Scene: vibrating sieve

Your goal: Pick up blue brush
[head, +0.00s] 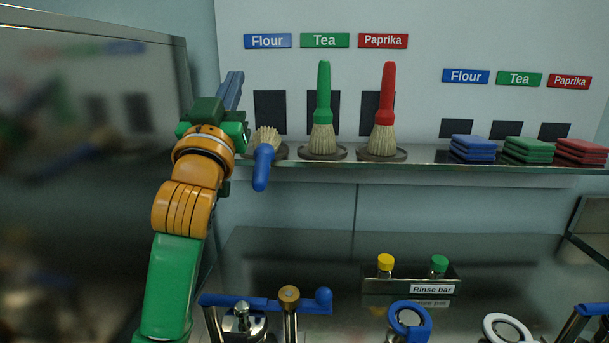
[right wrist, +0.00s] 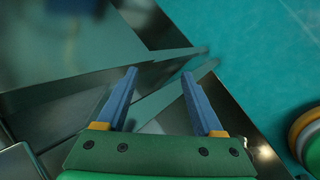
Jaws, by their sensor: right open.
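The blue brush (head: 263,167) lies tipped over in the head view at the shelf's left end, below the Flour sign. Its pale bristles rest on the shelf and its blue handle hangs over the front edge. My left gripper (head: 232,88) is just left of the brush, with its blue fingers pointing up and away from it. It appears apart from the brush, and the gap between its fingers cannot be made out. My right gripper (right wrist: 165,95) shows in the right wrist view, open, with nothing between its fingers. The brush is not seen there.
A green brush (head: 323,110) and a red brush (head: 386,110) stand upright on the shelf (head: 430,155). Blue, green and red stacked pads (head: 527,149) are at right. Below are a rinse bar (head: 410,285) and blue-handled fittings (head: 265,300). A dark glossy panel (head: 90,150) stands left.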

